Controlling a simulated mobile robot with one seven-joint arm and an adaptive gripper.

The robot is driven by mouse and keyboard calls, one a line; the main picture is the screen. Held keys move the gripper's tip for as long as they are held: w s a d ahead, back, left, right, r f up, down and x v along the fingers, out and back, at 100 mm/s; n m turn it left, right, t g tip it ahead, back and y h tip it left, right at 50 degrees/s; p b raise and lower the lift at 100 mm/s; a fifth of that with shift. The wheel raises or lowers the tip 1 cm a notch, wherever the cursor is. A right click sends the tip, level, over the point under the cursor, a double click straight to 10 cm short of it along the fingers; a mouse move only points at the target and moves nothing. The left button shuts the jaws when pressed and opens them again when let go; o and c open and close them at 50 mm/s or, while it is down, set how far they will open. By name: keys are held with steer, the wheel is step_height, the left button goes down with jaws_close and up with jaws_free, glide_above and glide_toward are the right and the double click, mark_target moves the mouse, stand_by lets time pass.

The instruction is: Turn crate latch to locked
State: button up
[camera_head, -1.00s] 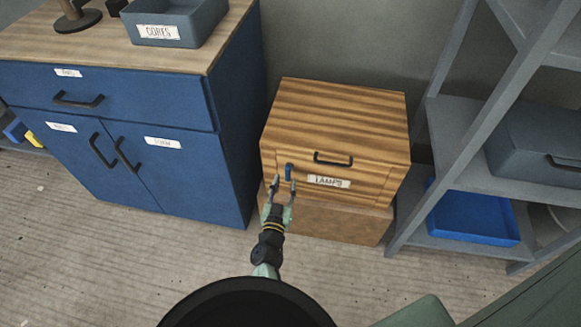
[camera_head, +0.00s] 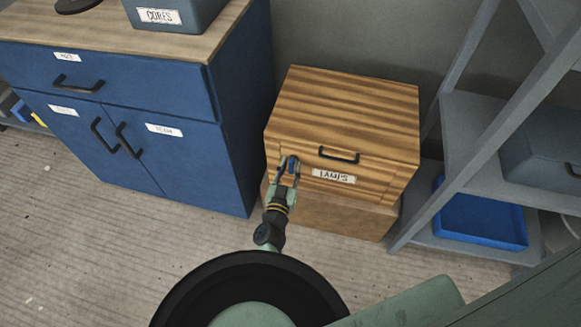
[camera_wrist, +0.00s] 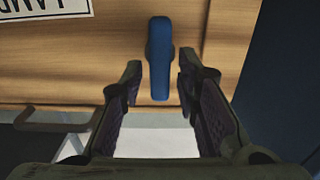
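The wooden crate (camera_head: 345,115) has a LAMPS label (camera_head: 334,176) and a dark handle on its front. A blue latch (camera_wrist: 161,58) is on the crate's front, at the left in the head view. In the wrist view it lies lengthwise up and down the picture, its lower end between the fingertips. My gripper (camera_head: 288,167) is at the latch. In the wrist view my gripper (camera_wrist: 158,85) is open, with one finger on each side of the latch and a visible gap on both sides. In the head view the fingers partly hide the latch.
The crate stands on a brown box (camera_head: 335,212). A blue cabinet (camera_head: 150,120) is to the left. A grey shelf (camera_head: 455,185) with a blue tray (camera_head: 480,222) is close on the right. Floor is clear in front of the cabinet.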

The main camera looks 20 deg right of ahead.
jaws_close()
steer(key=shift+m, duration=0.3)
steer(key=m, duration=0.3)
steer(key=shift+d+m, duration=0.2)
steer(key=shift+m, duration=0.1)
steer(key=m, duration=0.3)
steer(key=shift+s+d+f+m+b, duration=0.1)
steer(key=shift+s+f+m+b, duration=0.05)
steer(key=shift+m+b, duration=0.15)
steer(key=m, duration=0.2)
steer(key=m+b, duration=0.1)
steer(key=m, duration=0.2)
steer(key=shift+s+d+f, duration=0.1)
steer(key=shift+d+f, duration=0.05)
steer(key=shift+f, duration=0.05)
steer(key=m+b, duration=0.2)
steer(key=m, duration=0.3)
steer(key=shift+f, duration=0.15)
